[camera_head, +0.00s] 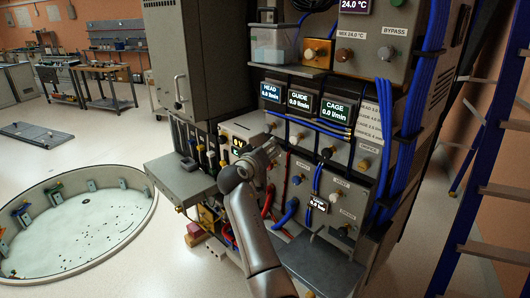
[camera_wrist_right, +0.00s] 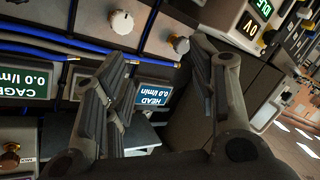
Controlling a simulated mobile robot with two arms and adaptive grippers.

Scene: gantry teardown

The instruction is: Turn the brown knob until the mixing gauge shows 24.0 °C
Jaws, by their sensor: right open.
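The brown knob (camera_head: 345,55) is on the grey upper panel, below and left of the mixing gauge (camera_head: 368,5). The gauge is cut by the top edge and reads 24.0 °C. A label between them says MIX 24.0 °C. My right gripper (camera_head: 272,150) is well below and left of the knob, in front of the lower panel. In the right wrist view it is open (camera_wrist_right: 160,62), with nothing seen between its fingers. My left gripper is not in view.
A grey knob (camera_head: 385,53) sits right of the brown one, under BYPASS. HEAD (camera_head: 270,92), GUIDE (camera_head: 299,102) and CAGE (camera_head: 335,111) displays each read 0.0 l/min. A clear bin (camera_head: 274,43) stands on the shelf at left. Blue hoses (camera_head: 427,70) run down the right side.

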